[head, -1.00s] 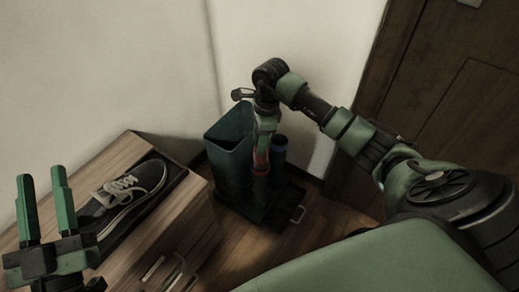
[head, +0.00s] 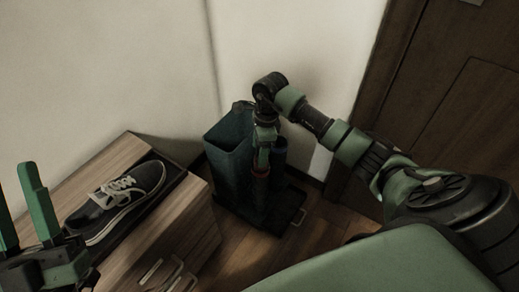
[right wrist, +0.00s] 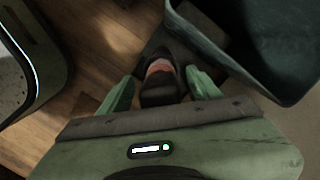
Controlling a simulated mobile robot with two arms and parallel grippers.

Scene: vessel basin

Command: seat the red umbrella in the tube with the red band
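My right gripper (head: 262,162) points down over the tube with the red band (head: 261,172) in the corner. In the right wrist view its green fingers (right wrist: 160,84) stand close on both sides of a dark handle with a reddish part beyond it, the red umbrella (right wrist: 160,92). My left gripper (head: 22,205) is open and empty at the lower left.
A tall teal bin (head: 230,160) stands just left of the tube. A blue-topped tube (head: 280,150) stands close behind right. A wooden cabinet (head: 185,225) holding a shoe (head: 120,200) is at left. A door is at right.

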